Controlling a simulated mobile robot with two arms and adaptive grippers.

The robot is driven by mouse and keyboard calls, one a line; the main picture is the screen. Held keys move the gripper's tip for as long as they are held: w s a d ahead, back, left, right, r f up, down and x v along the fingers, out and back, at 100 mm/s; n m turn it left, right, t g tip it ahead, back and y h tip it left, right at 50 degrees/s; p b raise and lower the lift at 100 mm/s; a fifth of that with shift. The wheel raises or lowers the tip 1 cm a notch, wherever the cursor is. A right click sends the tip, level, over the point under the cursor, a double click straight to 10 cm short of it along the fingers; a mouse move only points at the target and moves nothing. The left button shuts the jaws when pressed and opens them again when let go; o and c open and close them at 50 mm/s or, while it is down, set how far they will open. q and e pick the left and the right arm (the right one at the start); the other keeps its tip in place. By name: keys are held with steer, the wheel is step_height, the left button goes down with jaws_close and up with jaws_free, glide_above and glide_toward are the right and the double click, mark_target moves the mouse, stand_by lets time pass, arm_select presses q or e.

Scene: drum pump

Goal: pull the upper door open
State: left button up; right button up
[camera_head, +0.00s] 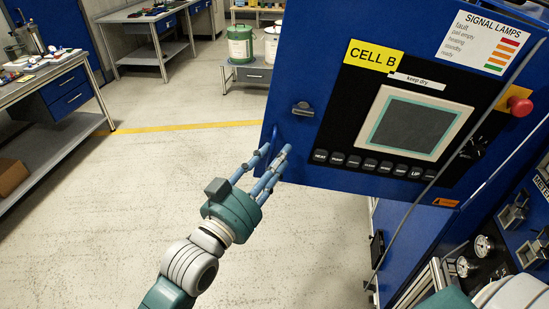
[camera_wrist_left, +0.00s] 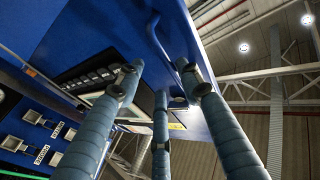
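The upper door (camera_head: 335,130) is a blue panel with a black control face, a screen and a yellow CELL B label. It stands out to the left of the lower cabinet, over the floor, and looks swung partly open. Its blue bar handle (camera_head: 269,134) is near the lower left edge; the handle (camera_wrist_left: 153,32) also shows in the left wrist view. My left gripper (camera_head: 275,151) is at the handle, its straight fingers spread apart. In the left wrist view the fingertips (camera_wrist_left: 158,78) are around the handle's near end; contact cannot be told. My right gripper is out of view.
A red button (camera_head: 519,106) sticks out at the panel's right. A grey cable (camera_head: 440,172) hangs across the right side. Gauges (camera_head: 484,246) and latches fill the lower cabinet. A workbench (camera_head: 50,85) stands at left. The floor (camera_head: 130,190) between is clear.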

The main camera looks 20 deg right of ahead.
arm_select(q)
steer(key=v, duration=1.1)
steer(key=shift+a, duration=0.3)
steer(key=shift+s+f, duration=0.1)
steer(key=shift+f, duration=0.1)
